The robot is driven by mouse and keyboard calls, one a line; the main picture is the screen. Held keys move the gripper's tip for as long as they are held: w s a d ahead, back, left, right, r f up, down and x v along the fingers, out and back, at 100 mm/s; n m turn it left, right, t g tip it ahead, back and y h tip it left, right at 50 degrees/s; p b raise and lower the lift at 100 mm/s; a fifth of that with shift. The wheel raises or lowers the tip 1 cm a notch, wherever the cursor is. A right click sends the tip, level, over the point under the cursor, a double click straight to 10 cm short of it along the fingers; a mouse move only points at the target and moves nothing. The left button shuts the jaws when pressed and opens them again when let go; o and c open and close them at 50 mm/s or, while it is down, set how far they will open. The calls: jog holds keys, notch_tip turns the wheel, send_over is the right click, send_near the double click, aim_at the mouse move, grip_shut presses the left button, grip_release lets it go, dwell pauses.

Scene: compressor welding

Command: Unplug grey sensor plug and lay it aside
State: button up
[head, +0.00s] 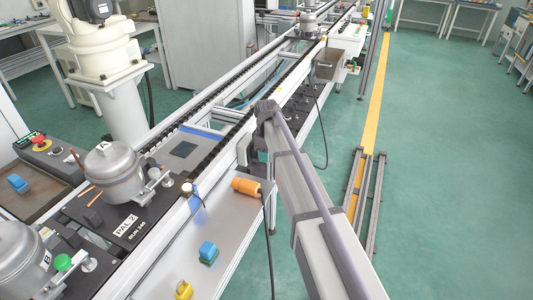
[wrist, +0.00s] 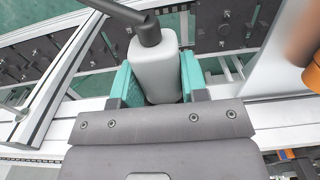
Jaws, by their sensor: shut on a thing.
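The grey sensor plug (wrist: 155,72) is a rounded light grey block with a dark cable leaving its top in the wrist view. My gripper (wrist: 160,85) has its two green fingers closed on the sides of the plug. In the head view my gripper (head: 258,154) is beside the near rail of the conveyor line, largely covered by my own arm.
The conveyor (head: 225,128) runs beside my gripper. A grey shelf (head: 228,222) holds an orange connector (head: 246,187), a blue block (head: 207,250) and a yellow piece (head: 183,290). Compressor A (head: 113,172) stands on a pallet at left. The shelf's middle is bare.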

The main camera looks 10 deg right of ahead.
grip_shut()
jog(key=shift+s+d, duration=0.1)
jog(key=shift+s+d, duration=0.7)
jog(key=shift+d, duration=0.35)
jog(key=shift+s+d, duration=0.65)
jog(key=shift+d, duration=0.35)
